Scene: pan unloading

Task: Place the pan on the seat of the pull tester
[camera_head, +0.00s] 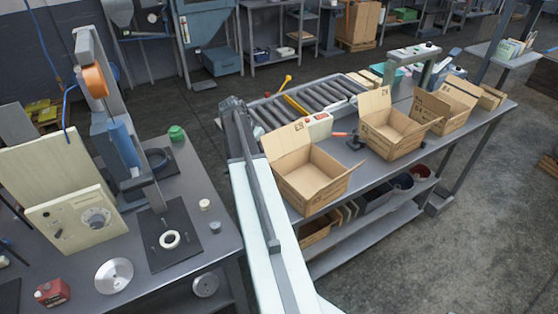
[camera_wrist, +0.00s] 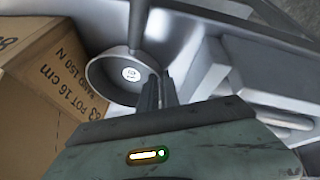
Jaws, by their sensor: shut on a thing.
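The pan (camera_wrist: 110,80) is a round grey dish with a pale disc inside. It shows in the wrist view, with its handle (camera_wrist: 137,22) running up out of the picture. My gripper (camera_wrist: 160,92) is shut at the pan's right rim; the exact contact is hard to see. I cannot make out the pan in the head view, where my arm covers part of the scene. The pull tester (camera_head: 122,145) stands on the left bench with a column, an orange part and a blue cylinder. A white ring (camera_head: 170,240) lies on its dark plate (camera_head: 188,255); I cannot tell whether it is the seat.
A dial box (camera_head: 72,225), a metal disc (camera_head: 113,275) and a red container (camera_head: 52,292) stand on the left bench. Open cartons (camera_head: 310,188) line the right bench by a roller conveyor (camera_head: 310,98). In the wrist view a printed carton (camera_wrist: 50,95) is close left of the pan.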

